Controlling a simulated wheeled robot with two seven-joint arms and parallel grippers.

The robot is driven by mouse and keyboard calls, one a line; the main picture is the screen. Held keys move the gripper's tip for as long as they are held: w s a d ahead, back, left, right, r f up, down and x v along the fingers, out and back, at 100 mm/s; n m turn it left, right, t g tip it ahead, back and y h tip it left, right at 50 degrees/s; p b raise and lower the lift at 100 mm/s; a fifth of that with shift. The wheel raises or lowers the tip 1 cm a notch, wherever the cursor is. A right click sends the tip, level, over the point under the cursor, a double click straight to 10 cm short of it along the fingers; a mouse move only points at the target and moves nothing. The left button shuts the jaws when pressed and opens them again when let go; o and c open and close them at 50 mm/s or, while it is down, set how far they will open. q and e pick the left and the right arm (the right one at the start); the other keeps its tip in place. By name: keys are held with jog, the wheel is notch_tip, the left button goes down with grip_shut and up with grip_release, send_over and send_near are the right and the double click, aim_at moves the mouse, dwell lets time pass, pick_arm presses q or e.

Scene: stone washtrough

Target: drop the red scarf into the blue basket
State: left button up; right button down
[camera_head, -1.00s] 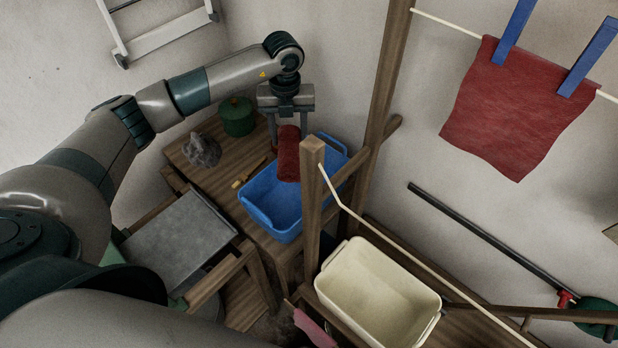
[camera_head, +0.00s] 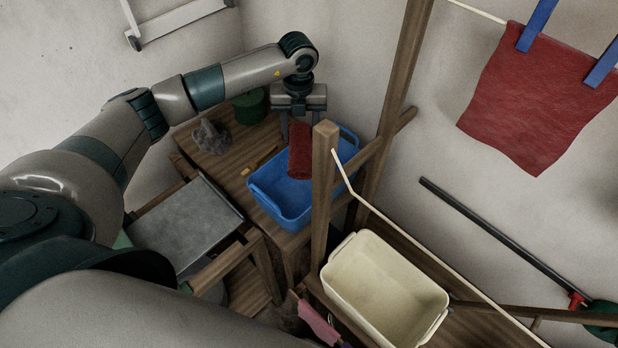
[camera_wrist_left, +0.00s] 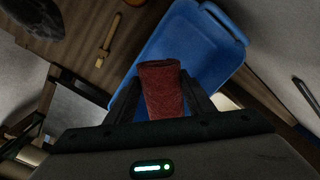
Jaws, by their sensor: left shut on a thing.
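My left gripper (camera_head: 299,130) points down over the blue basket and is shut on the red scarf (camera_head: 299,156), a rolled dark red bundle. The scarf hangs below the fingers, over the basket's opening; I cannot tell how far it is above the floor of the basket. In the left wrist view the scarf (camera_wrist_left: 161,90) sits between the two fingers (camera_wrist_left: 160,98), with the basket behind it. The blue basket (camera_head: 284,213) stands on a wooden table; a wooden post hides part of its right side. It also shows in the left wrist view (camera_wrist_left: 225,78). My right gripper is not in view.
A wooden post (camera_head: 322,200) stands close to the basket's right side. A cream tub (camera_head: 348,297) is at the lower right. A grey lump (camera_head: 211,137), a green pot (camera_head: 249,106) and a wooden-handled tool (camera_head: 262,160) share the table. A red cloth (camera_head: 535,95) hangs pegged on a line.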

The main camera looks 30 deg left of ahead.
pick_arm(q)
jog(key=shift+f+b, duration=0.4)
jog(key=shift+f, duration=0.75)
jog(key=o, duration=1.4)
jog(key=shift+c, duration=0.2)
jog(key=shift+r, duration=0.2)
jog(key=shift+r+b, duration=0.45)
jog(key=shift+r, duration=0.15)
notch_tip(320, 180, up, 16)
jog(key=b, duration=0.5)
